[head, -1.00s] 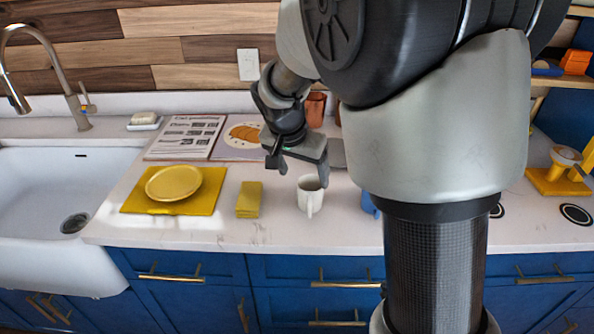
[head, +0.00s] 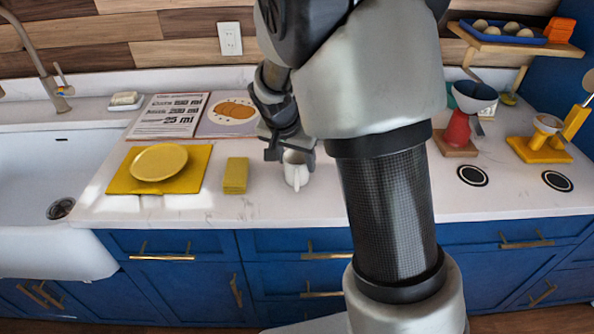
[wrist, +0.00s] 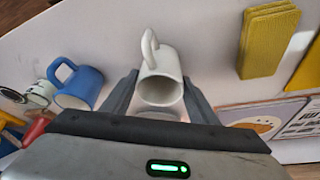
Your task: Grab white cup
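The white cup (head: 296,175) stands upright on the counter in the head view, with its handle toward the front edge. My gripper (head: 289,157) is right at the cup's rim from above and behind. In the wrist view, the white cup (wrist: 161,64) lies between the two fingers of my gripper (wrist: 160,77), mouth toward the camera and handle at the top left. The fingers are apart, one on each side of the cup, with narrow gaps showing. The cup's far rim is partly hidden by the gripper in the head view.
A blue mug (wrist: 79,88) stands to the cup's left in the wrist view.

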